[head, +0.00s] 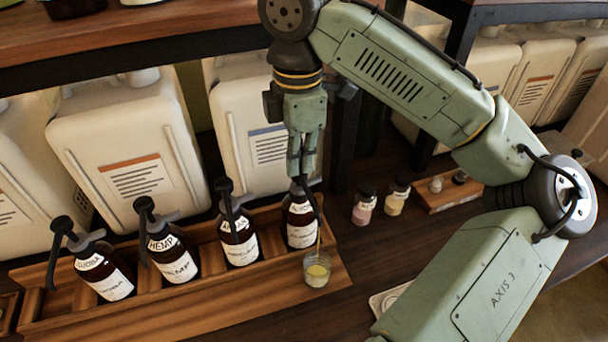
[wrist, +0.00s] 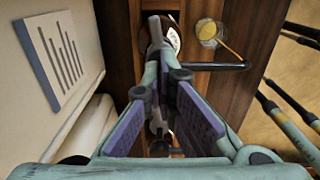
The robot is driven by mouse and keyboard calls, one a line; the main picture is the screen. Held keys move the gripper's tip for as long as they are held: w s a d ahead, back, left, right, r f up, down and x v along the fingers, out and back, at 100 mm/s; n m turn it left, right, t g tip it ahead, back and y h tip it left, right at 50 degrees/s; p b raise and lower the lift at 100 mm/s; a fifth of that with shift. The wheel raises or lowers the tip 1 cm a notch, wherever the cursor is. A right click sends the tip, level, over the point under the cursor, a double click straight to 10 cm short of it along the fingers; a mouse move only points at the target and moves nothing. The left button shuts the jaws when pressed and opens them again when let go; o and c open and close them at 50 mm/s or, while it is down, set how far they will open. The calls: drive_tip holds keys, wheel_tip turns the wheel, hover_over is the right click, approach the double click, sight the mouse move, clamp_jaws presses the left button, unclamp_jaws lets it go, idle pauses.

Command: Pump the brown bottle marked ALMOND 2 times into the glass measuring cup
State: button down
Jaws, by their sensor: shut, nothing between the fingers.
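A row of brown pump bottles stands in a wooden rack (head: 180,297). The rightmost bottle (head: 301,230) is under my gripper (head: 301,172); its label is too small to read surely. My gripper is shut, pointing down, with its tips at that bottle's pump head, which sits low against the bottle. The fingers hide most of the pump head. The black spout (wrist: 215,66) sticks out over the glass measuring cup (head: 317,271), and a thin amber stream runs from its end into the cup. The cup holds some yellow liquid and also shows in the wrist view (wrist: 208,32).
To the left stand bottles marked ARGAS or similar (head: 238,240), HEMP (head: 172,257) and JOJOBA (head: 104,275). Large white canisters (head: 130,155) stand behind. Small pink (head: 363,208) and yellow (head: 396,198) jars are to the right. A shelf edge (head: 130,52) runs above.

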wheel_tip(320, 180, up, 3)
drive_tip(key=p, duration=0.3)
drive_tip(key=shift+f, duration=0.25)
drive_tip(key=shift+r, duration=2.55)
